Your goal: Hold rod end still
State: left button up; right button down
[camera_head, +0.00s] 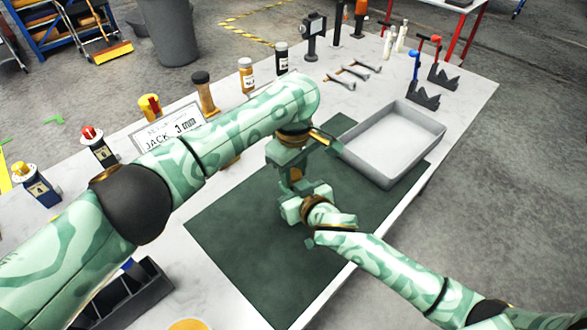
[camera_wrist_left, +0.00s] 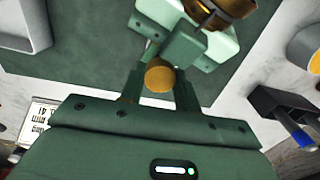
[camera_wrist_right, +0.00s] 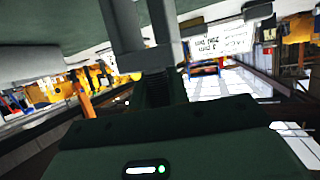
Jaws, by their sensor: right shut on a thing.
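The rod end (camera_head: 296,174) shows as a brown-orange piece between my two grippers, over the dark green mat (camera_head: 235,235). In the left wrist view its round orange end (camera_wrist_left: 159,78) lies between the fingers of my left gripper (camera_wrist_left: 158,88). Those fingers stand apart, one on each side; contact is unclear. My left gripper (camera_head: 290,157) comes from above in the head view. My right gripper (camera_head: 297,200) comes from the lower right, below the left one, and is shut on the rod end. Its fingers (camera_wrist_right: 150,50) hide the grip in the right wrist view.
A grey tray (camera_head: 392,140) stands to the right of the grippers, partly over the mat. Bottles (camera_head: 246,75), a sign (camera_head: 168,128) and wrenches (camera_head: 355,70) line the far side. A black divided holder (camera_head: 130,295) is at the front left. The mat's front is bare.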

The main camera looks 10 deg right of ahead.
pick_arm(q)
jog(key=c, duration=0.4)
jog(key=m, duration=0.7)
jog(key=o, duration=1.1)
jog(key=shift+r, duration=2.25)
jog(key=shift+c, duration=0.4)
